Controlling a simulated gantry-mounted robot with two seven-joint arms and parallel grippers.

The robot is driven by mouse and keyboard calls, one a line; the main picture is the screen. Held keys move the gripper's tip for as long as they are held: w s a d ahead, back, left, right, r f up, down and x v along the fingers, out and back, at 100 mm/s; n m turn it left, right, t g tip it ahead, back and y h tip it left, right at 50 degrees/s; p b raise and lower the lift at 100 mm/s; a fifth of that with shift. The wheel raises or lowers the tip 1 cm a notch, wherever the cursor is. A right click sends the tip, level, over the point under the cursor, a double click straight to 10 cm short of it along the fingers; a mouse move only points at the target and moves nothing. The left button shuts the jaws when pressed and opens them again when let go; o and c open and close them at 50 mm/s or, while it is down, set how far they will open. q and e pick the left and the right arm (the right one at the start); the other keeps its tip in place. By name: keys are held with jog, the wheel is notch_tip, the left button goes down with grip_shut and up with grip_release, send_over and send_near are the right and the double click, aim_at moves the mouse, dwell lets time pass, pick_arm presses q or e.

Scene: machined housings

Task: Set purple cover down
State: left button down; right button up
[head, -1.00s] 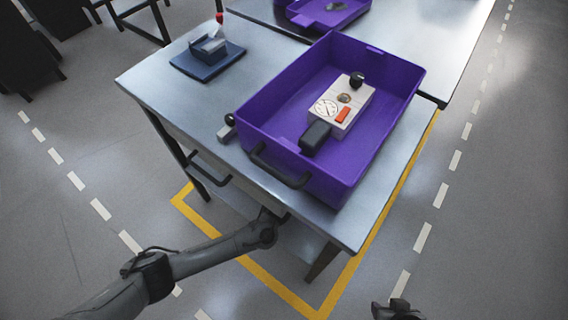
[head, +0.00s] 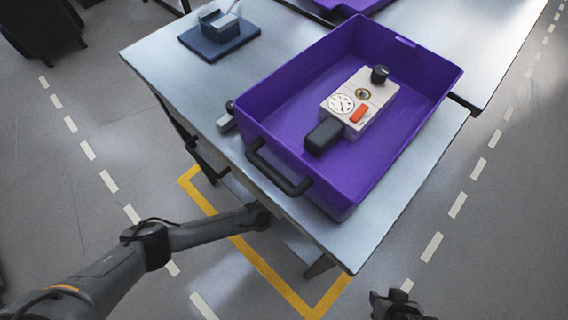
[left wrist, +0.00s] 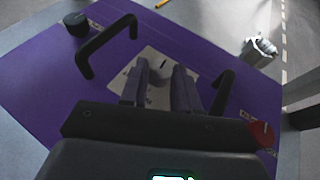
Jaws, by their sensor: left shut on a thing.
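The purple cover (left wrist: 60,85) shows in the left wrist view as a broad purple panel with two black handles and a pale plate in its middle. My left gripper (left wrist: 160,74) is shut with its fingers over the pale plate; the exact contact is hard to make out. In the head view my left arm reaches to below the table's front edge, where its gripper is hidden. I cannot pick out the cover apart from the purple tray (head: 300,62) there. My right gripper (head: 398,305) is partly in view at the bottom edge, its fingers unclear.
The tray stands on a grey metal table (head: 165,60) and holds a white housing (head: 352,98) with a dial, an orange switch and a black knob. A dark blue fixture (head: 218,35) sits at the back left. The table's left part is mostly clear.

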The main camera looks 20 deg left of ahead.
pick_arm(q)
jog(key=shift+w+a+f+b, duration=0.4)
jog(key=shift+w+a+f, duration=0.25)
jog(key=shift+a, duration=0.2)
jog(key=shift+a+f, duration=0.1)
jog(key=shift+a, duration=0.25)
jog(key=shift+f+b, duration=0.2)
jog(key=shift+b, duration=0.1)
notch_tip(320, 180, down, 4)
jog(key=b, duration=0.3)
jog(key=shift+r, duration=0.2)
pick_arm(e)
jog(key=x, duration=0.4)
jog(key=shift+s+d+f, duration=0.3)
jog(key=shift+d+f, duration=0.05)
jog(key=shift+w+a, duration=0.1)
